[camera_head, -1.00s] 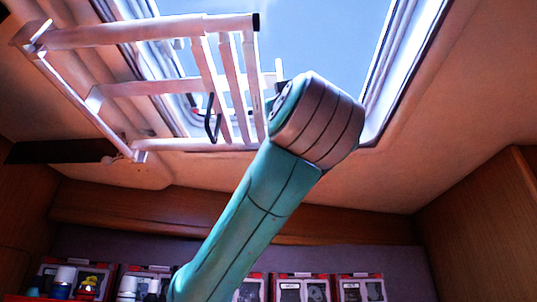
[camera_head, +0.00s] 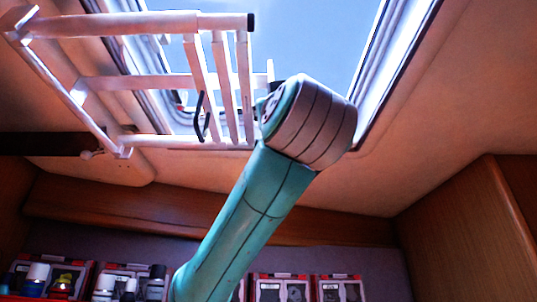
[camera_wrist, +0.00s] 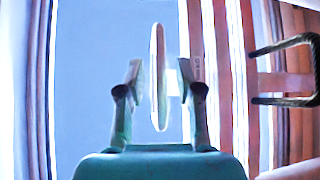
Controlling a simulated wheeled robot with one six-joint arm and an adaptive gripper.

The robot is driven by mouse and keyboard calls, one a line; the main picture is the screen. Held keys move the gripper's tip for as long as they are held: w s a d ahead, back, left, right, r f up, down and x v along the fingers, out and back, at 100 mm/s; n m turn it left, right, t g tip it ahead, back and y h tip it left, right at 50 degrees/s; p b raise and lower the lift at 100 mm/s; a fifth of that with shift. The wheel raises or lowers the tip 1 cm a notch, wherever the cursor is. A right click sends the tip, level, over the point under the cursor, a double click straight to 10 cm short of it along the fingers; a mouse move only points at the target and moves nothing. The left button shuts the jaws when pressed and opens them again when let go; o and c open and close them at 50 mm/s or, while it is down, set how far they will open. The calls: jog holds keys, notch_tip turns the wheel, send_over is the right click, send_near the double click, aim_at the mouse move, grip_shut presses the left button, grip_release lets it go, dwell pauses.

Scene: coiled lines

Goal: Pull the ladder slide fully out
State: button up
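The ladder (camera_head: 150,23) is a pale metal frame with rails and several slats, hanging below the open roof hatch at upper left. A dark bent handle (camera_head: 201,118) sits on it; it also shows at right in the wrist view (camera_wrist: 285,70). A small upright tab (camera_head: 270,72) stands at the ladder's right end. My gripper (camera_wrist: 160,75) is open in the wrist view, one finger on each side of a narrow pale upright piece (camera_wrist: 157,80). Gaps show between that piece and both fingers. In the head view my wrist hides most of the gripper.
The hatch frame (camera_head: 395,50) edges the bright sky opening. Wooden cabinet panels (camera_head: 455,215) stand at right. Boxes (camera_head: 280,288) and small bottles (camera_head: 37,272) line a shelf along the bottom. The space right of my arm is clear.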

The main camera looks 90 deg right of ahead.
jog(key=v, duration=0.7)
jog(key=shift+w+a+r, duration=0.15)
jog(key=shift+w+a, duration=0.05)
jog(key=shift+a, duration=0.2)
dwell(0.8)
jog(key=shift+a+f, duration=0.15)
jog(key=shift+f, duration=0.15)
dwell(0.8)
